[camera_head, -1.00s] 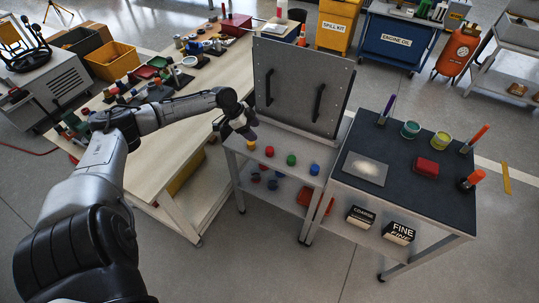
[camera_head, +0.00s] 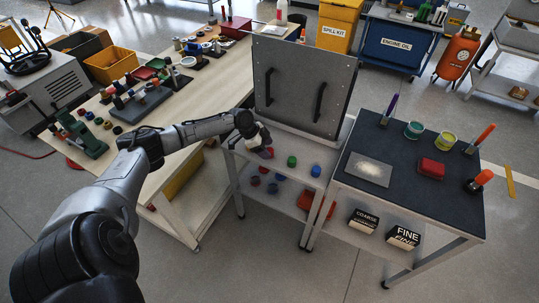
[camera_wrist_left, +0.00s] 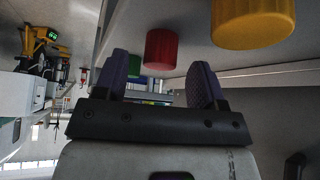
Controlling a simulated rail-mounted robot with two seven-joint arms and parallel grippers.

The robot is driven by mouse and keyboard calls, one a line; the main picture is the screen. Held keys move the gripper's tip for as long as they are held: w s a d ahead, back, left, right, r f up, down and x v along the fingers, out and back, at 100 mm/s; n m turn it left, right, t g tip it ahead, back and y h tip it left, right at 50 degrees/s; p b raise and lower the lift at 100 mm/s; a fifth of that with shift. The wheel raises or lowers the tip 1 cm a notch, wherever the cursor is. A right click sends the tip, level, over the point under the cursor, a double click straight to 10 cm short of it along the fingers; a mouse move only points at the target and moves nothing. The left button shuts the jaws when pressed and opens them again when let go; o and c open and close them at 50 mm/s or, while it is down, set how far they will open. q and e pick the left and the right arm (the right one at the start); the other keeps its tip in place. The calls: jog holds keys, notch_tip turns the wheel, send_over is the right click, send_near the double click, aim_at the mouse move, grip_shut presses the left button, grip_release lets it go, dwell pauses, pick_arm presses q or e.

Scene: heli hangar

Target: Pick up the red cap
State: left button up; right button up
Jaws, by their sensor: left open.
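The red cap (camera_head: 267,154) stands on the narrow grey shelf in front of the upright panel, partly covered by my left gripper (camera_head: 263,148) in the head view. In the left wrist view, the red cap (camera_wrist_left: 161,48) shows between the two spread fingers of the left gripper (camera_wrist_left: 160,73), just beyond the tips. The fingers are open and empty. The yellow cap (camera_wrist_left: 253,22) is close by, outside the right-hand finger; my gripper hides it in the head view. My right gripper is in neither view.
The green cap (camera_head: 291,161) and blue cap (camera_head: 315,170) stand to the right in the same row. The upright panel (camera_head: 303,87) with two black handles rises behind them. A dark-topped table (camera_head: 400,140) adjoins at right. More caps lie on the shelf below.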

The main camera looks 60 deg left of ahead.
pick_arm(q)
jog(key=shift+x, duration=0.8)
jog(key=c, duration=1)
jog(key=shift+r, duration=0.1)
